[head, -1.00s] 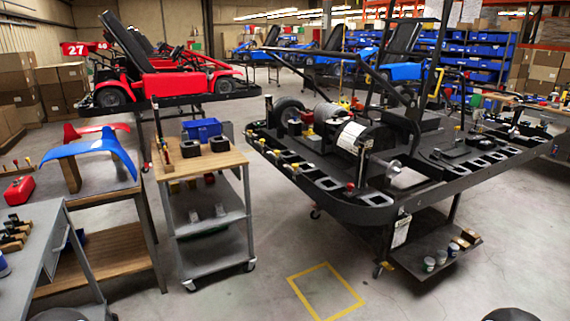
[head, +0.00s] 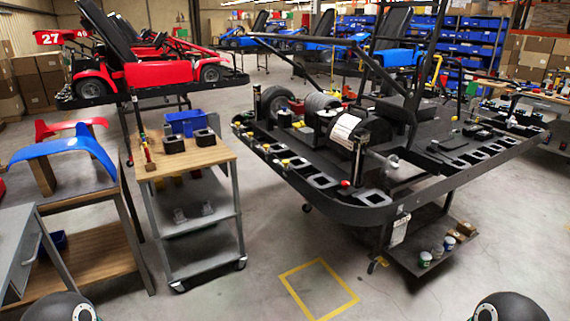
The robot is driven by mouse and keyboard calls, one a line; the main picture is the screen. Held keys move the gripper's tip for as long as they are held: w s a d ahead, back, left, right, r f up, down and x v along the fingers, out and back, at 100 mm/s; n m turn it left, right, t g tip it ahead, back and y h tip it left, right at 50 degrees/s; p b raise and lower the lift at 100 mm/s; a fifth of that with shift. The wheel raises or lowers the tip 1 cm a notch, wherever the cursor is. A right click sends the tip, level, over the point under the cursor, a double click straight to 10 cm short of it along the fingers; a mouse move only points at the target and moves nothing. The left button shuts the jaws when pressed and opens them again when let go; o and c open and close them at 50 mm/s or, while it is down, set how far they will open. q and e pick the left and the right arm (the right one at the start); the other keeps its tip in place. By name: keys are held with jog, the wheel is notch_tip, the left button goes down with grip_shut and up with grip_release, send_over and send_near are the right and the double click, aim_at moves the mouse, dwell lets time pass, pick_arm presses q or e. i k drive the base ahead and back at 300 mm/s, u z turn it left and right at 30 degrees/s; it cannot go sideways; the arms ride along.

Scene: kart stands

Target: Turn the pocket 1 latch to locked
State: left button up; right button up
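The kart stand (head: 375,212) carries a black chassis deck at centre right, with a row of square pockets along its rim. Small yellow-topped parts, perhaps latches (head: 285,162), sit along its left edge. A red-topped part (head: 345,184) stands near the front corner. I cannot tell which of these is the pocket 1 latch, or its setting. Neither gripper is in view; only dark rounded parts of my arms show at the bottom left and bottom right, well apart from the stand.
A wood-topped cart (head: 205,155) with black blocks and a blue bin (head: 186,122) stands left of the stand. A table with a blue fender (head: 65,150) is farther left. A yellow floor square (head: 320,288) lies on clear floor in front.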

aim_at(284, 163)
jog(key=z, duration=0.1)
jog(key=i, duration=1.45)
jog(key=u, duration=0.45)
jog(key=i, duration=1.15)
jog(key=u, duration=0.5)
